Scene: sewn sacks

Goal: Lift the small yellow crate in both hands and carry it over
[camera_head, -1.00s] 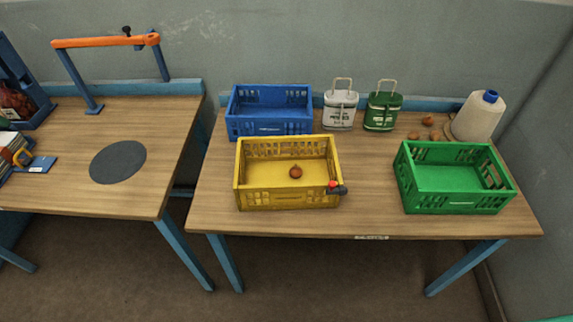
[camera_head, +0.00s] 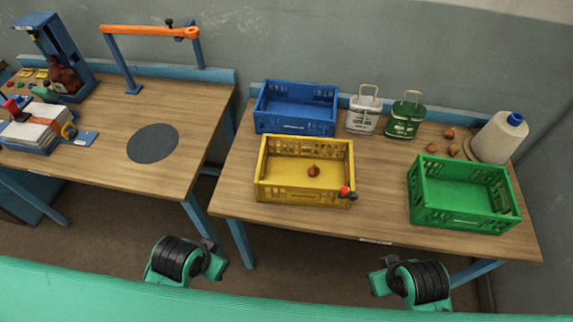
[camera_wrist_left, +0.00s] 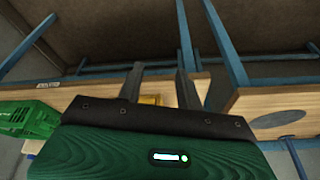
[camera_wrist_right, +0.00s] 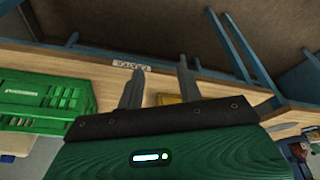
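The small yellow crate (camera_head: 284,195) stands upright near the front left of the right-hand table. A small round brown-red thing (camera_head: 313,171) lies in it, and a red-and-black thing (camera_head: 347,193) is at its front right corner. A bit of the crate's yellow shows beyond the fingers in the left wrist view (camera_wrist_left: 150,100) and right wrist view (camera_wrist_right: 168,99). My left gripper (camera_head: 216,262) and right gripper (camera_head: 380,276) are in front of the table, apart from the crate. The wrist views show the left fingers (camera_wrist_left: 160,85) and right fingers (camera_wrist_right: 158,82) spread and empty.
A blue crate (camera_head: 293,128) stands close behind the yellow one, and a green crate (camera_head: 460,215) stands at the right. Two tins, a white bottle (camera_head: 498,140) and small round things stand behind. Bare tabletop (camera_head: 380,195) lies between yellow and green crates. Another table (camera_head: 95,160) is left.

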